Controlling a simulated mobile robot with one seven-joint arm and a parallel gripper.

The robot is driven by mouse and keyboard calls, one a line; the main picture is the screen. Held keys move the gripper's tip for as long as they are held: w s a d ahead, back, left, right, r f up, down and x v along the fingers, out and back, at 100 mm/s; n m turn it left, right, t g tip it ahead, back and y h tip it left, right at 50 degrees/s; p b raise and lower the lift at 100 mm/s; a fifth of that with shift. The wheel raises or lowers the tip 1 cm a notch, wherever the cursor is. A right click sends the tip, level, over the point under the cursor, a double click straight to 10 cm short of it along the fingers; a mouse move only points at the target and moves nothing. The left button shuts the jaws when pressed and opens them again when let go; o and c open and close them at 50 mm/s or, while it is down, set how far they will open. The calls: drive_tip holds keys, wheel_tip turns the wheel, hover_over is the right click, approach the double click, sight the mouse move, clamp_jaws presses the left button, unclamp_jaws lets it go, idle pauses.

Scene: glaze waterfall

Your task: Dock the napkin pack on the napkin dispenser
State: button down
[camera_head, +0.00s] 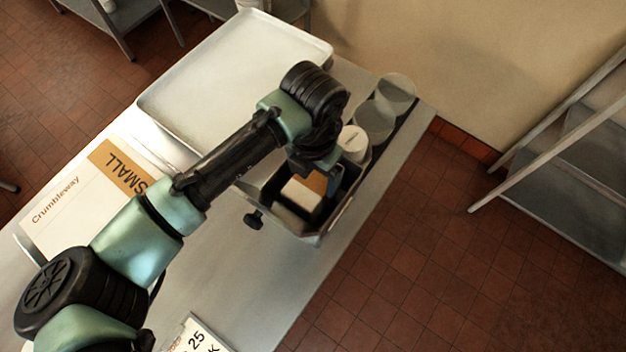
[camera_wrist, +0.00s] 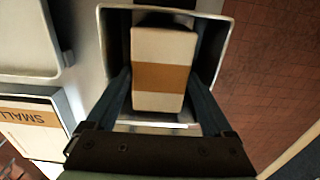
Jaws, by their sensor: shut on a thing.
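The napkin pack (camera_wrist: 163,45) is a white block with a brown band around its middle. In the wrist view it lies between my gripper's two fingers (camera_wrist: 162,85), which are shut on its sides. The napkin dispenser (camera_wrist: 106,45) is an open box with a pale rim and dark inside, and it frames the pack in that view. In the head view the pack (camera_head: 302,192) shows inside the outline of the dispenser (camera_head: 300,230), under my gripper (camera_head: 322,185). A dark knob sticks out of the dispenser's near left side. I cannot tell whether the pack touches the dispenser floor.
A large pale tray (camera_head: 235,65) lies behind, to the left. A white and brown box marked SMALL (camera_head: 90,195) lies on the left of the counter. Round containers (camera_head: 385,105) stand behind the dispenser. A sign (camera_head: 195,338) is at the front edge. Open floor lies right.

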drive_tip(key=shift+f+p, duration=0.4)
drive_tip(key=shift+f, duration=1.9)
drive_tip(key=shift+f, duration=0.2)
unclamp_jaws()
drive_tip(key=shift+r, duration=0.1)
wheel_tip(320, 180, up, 12)
drive_tip(key=shift+r+b, duration=0.15)
drive_tip(key=shift+b, duration=1)
